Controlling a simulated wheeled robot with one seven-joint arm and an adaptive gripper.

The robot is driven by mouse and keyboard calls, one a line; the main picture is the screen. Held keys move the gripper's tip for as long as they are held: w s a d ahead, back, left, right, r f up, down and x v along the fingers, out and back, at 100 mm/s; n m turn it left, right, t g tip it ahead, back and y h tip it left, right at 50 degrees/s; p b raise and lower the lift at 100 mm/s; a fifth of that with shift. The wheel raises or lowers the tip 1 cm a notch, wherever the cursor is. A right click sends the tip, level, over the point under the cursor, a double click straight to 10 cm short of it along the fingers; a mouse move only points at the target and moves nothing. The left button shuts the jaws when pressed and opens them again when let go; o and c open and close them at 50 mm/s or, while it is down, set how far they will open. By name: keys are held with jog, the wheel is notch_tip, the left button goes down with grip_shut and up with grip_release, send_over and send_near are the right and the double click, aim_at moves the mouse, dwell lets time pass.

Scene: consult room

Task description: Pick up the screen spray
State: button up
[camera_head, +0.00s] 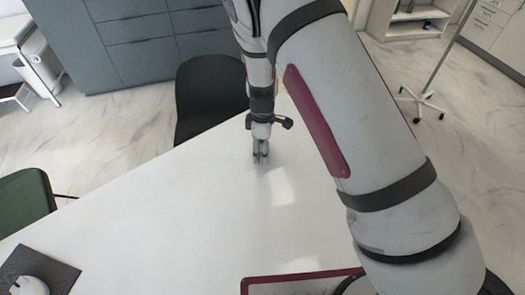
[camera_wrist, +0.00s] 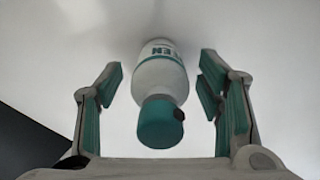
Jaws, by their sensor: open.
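The screen spray (camera_wrist: 160,82) is a white bottle with a teal cap and teal lettering that ends in "EN", seen in the wrist view. It stands on the white table (camera_head: 165,215), with its cap toward the wrist camera. My gripper (camera_head: 260,157) points down over the far part of the table in the head view. In the wrist view its two teal-padded fingers are apart, one on each side of the bottle, with a gap on both sides. In the head view I cannot make out the bottle; my gripper seems to hide it.
A black chair (camera_head: 208,95) stands at the table's far edge, and a green chair (camera_head: 27,203) at the left. A dark mat (camera_head: 62,275) with a white device (camera_head: 28,286) lies front left. A red-edged item (camera_head: 290,284) lies at the front. The table's middle is clear.

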jog(key=shift+f, duration=0.2)
jog(key=c, duration=1.3)
jog(key=shift+r, duration=0.2)
jog(key=shift+c, duration=0.2)
jog(key=shift+r, duration=0.65)
jog(key=shift+s+r, duration=0.15)
jog(key=shift+r, duration=0.4)
jog(key=shift+s+r, duration=0.15)
jog(key=shift+r, duration=0.35)
jog(key=s+a+r, duration=0.1)
jog(key=s, duration=1.4)
jog(key=shift+r, duration=0.15)
